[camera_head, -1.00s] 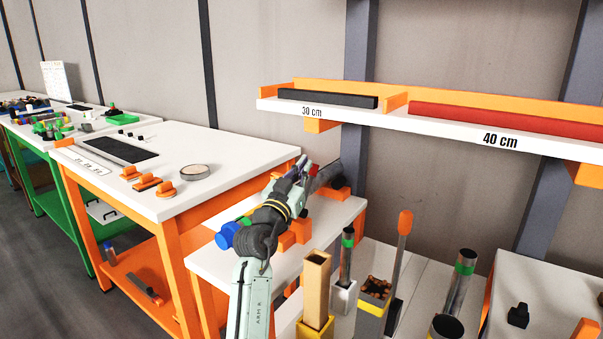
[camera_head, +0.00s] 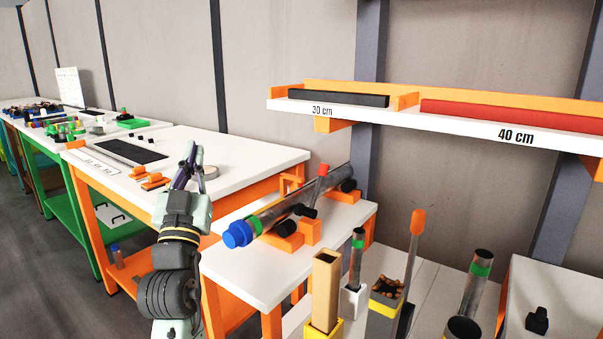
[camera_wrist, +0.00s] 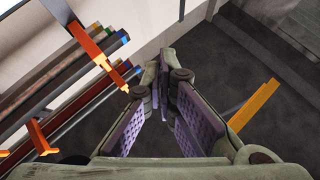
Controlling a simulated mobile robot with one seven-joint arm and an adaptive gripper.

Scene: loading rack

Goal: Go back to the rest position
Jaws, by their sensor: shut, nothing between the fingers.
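My gripper (camera_head: 190,168) is shut and empty. In the head view it points up, in front of the white-topped orange workbench (camera_head: 235,160). In the wrist view its purple-padded fingers (camera_wrist: 168,88) come together with nothing between them. My gripper is apart from the grey tube (camera_head: 290,208) with a blue end, which lies on orange supports on the lower white table (camera_head: 255,275) to the right.
A shelf (camera_head: 450,125) with a black bar (camera_head: 335,97) and a red bar (camera_head: 510,113) is at upper right. Upright tubes and a tan square post (camera_head: 324,290) stand at lower right. Grey floor (camera_head: 60,260) is clear at left.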

